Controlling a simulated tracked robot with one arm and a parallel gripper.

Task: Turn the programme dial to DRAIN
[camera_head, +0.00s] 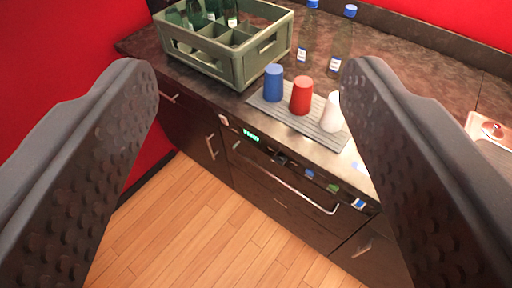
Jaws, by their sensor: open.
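A dishwasher-like appliance (270,182) is built into the dark counter front. Its control strip has a small lit green display (251,135). A small dark knob (279,159), which looks like the programme dial, sits right of the display. Its pointer and any DRAIN label are too small to read. My gripper (250,80) is open, with its two dark padded fingers wide apart at the left and right of the view. Nothing is between the fingers close by. The knob shows in the gap between them, farther off and untouched.
A green crate with bottles (235,68) stands on the counter. Blue (273,83), red (301,95) and white (331,113) cups stand on a ribbed mat (300,124) above the panel. Two bottles stand behind. A bar handle (300,197) juts out below the strip. The wooden floor (190,235) in front is clear.

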